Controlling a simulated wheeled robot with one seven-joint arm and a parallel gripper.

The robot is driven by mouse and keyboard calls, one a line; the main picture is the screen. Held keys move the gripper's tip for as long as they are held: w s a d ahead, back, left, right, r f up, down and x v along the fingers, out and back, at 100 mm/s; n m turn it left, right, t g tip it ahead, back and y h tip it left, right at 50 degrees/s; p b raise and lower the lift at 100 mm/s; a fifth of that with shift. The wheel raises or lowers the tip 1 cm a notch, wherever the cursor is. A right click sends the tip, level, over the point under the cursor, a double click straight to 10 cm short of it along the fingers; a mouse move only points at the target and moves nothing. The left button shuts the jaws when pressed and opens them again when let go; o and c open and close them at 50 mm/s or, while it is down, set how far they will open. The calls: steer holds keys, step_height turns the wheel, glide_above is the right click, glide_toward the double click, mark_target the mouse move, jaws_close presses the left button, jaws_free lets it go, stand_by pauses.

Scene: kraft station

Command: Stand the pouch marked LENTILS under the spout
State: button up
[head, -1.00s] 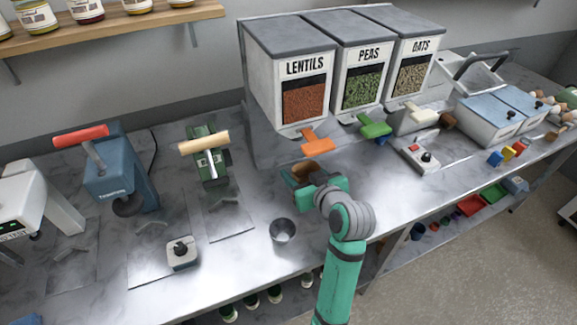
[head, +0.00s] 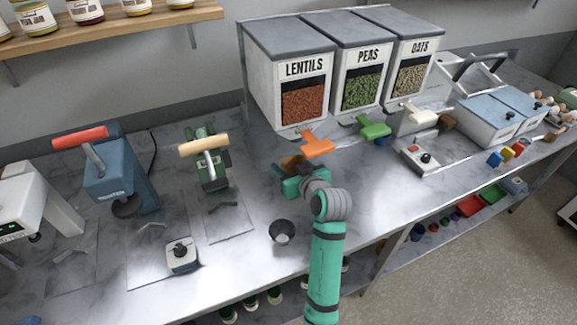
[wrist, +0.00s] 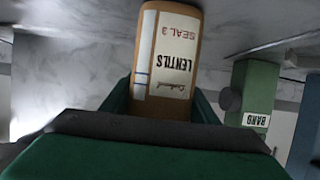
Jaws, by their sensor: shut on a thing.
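My gripper (head: 295,178) is shut on a brown pouch (head: 292,162) and is in front of and below the LENTILS bin (head: 297,82). In the wrist view the pouch (wrist: 168,58) fills the space between the green fingers, and its pale label reads LENTILS and SEAL 3. The LENTILS bin has an orange lever (head: 317,146) at its foot, up and to the right of the pouch. The pouch is close to the spout area in the head view. My gripper hides its lower part, so I cannot tell whether it touches the counter.
The PEAS bin (head: 361,85) and OATS bin (head: 412,70) stand to the right. A green press (head: 208,160) stands left of the gripper. A metal cup (head: 282,231) is on the counter in front.

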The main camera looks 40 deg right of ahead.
steer(key=shift+f, duration=0.15)
steer(key=o, duration=1)
steer(key=shift+o, duration=0.2)
steer(key=shift+s+r, duration=0.25)
steer(key=v, duration=1.1)
steer(key=shift+s+a, duration=0.15)
steer(key=shift+s, duration=0.15)
steer(key=shift+r, duration=0.1)
